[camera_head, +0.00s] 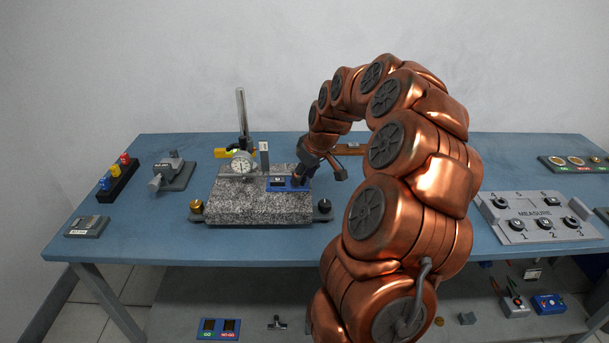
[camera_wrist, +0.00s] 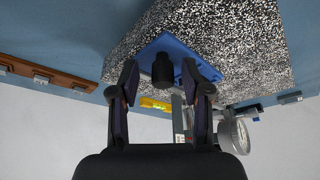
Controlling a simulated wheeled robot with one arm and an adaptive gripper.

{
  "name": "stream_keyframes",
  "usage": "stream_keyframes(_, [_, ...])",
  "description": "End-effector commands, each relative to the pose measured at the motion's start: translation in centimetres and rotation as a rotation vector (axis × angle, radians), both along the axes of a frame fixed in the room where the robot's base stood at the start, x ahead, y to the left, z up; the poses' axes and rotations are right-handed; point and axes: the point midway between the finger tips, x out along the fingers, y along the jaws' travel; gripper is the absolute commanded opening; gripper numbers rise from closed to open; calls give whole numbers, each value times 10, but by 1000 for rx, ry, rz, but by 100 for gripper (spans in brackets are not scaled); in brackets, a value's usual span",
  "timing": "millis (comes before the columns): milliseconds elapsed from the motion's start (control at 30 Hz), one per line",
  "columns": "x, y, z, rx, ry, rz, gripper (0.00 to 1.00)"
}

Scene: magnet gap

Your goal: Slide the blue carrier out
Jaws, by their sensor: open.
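The blue carrier (camera_head: 277,185) is a flat blue plate on the speckled granite block (camera_head: 250,208), partly hidden by my gripper in the head view. In the wrist view the blue carrier (camera_wrist: 197,55) shows with a black round knob (camera_wrist: 162,70) on it. My gripper (camera_wrist: 162,78) is open, with one finger on each side of the knob. I cannot tell whether the fingers touch it. The gripper also shows in the head view (camera_head: 305,180) at the right end of the carrier. A dial gauge (camera_head: 242,163) stands over the block, left of the carrier; it also shows in the wrist view (camera_wrist: 234,133).
A brass knob (camera_head: 196,207) and a black knob (camera_head: 324,206) flank the block. A post (camera_head: 242,115) rises behind it. A brown wooden rack (camera_head: 349,150) lies behind my gripper. A grey MEASURE panel (camera_head: 535,217) is at the right. The table's left front is mostly clear.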

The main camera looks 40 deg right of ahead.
Motion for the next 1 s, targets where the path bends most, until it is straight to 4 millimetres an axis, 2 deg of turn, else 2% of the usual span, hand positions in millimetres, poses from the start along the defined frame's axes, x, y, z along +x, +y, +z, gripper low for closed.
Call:
stream_keyframes(167, [-6, -1, 16, -1, -3, -2, 47])
stream_keyframes(500, [-30, -3, 75, -3, -5, -2, 47])
stream_keyframes(633, [-38, -4, 93, -2, -3, -2, 47])
stream_keyframes(800, [-44, -4, 106, -1, 0, 0, 47])
stream_keyframes(1000, [-46, -3, 110, 0, 1, 0, 47])
